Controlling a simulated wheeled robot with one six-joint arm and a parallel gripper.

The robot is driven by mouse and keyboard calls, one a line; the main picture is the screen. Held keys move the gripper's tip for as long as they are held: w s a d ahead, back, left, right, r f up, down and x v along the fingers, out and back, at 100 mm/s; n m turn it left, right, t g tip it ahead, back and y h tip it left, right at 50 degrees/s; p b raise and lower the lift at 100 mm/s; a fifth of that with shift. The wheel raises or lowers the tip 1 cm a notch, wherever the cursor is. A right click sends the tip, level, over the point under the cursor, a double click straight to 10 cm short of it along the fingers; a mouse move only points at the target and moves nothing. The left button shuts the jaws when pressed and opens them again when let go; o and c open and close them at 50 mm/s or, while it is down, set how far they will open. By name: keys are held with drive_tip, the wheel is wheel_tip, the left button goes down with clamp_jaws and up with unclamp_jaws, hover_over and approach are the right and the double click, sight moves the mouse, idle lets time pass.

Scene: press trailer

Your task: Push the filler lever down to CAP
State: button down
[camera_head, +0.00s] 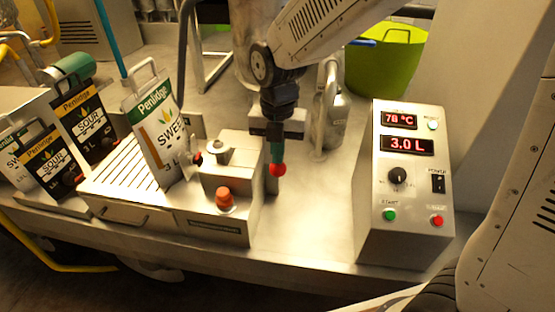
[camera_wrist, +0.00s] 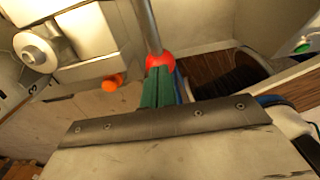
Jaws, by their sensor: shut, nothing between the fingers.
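The filler (camera_head: 228,178) is a metal block at the middle of the bench; part of it shows at upper left in the wrist view (camera_wrist: 90,45). Its lever ends in a red ball knob (camera_head: 278,170). In the wrist view the grey lever rod (camera_wrist: 149,25) runs up from the red knob (camera_wrist: 160,61). My gripper (camera_head: 276,152) points down with its green fingers shut and empty. The fingertips (camera_wrist: 159,75) are right at the knob, above it in the head view; I cannot tell whether they touch. No CAP mark is readable.
A control box (camera_head: 406,185) showing 78 °C and 3.0 L stands to the right. A Penlidge pouch (camera_head: 155,125) stands left of the filler, with more pouches farther left. An orange button (camera_head: 225,198) sits at the front. A metal jug (camera_head: 330,110) and green tub (camera_head: 385,62) are behind.

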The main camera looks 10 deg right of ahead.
wheel_tip(320, 180, up, 10)
idle(0.8)
drive_tip(key=s+d+m, duration=0.7)
drive_tip(key=s+m, duration=0.3)
drive_tip(key=m, duration=0.5)
drive_tip(key=s+d+m+t, duration=0.1)
drive_tip(key=s+d+m, duration=0.7)
drive_tip(key=m, duration=0.8)
drive_tip(key=shift+s+d+r+m, duration=0.15)
drive_tip(key=shift+s+m, duration=0.15)
drive_tip(key=shift+s, duration=1.5)
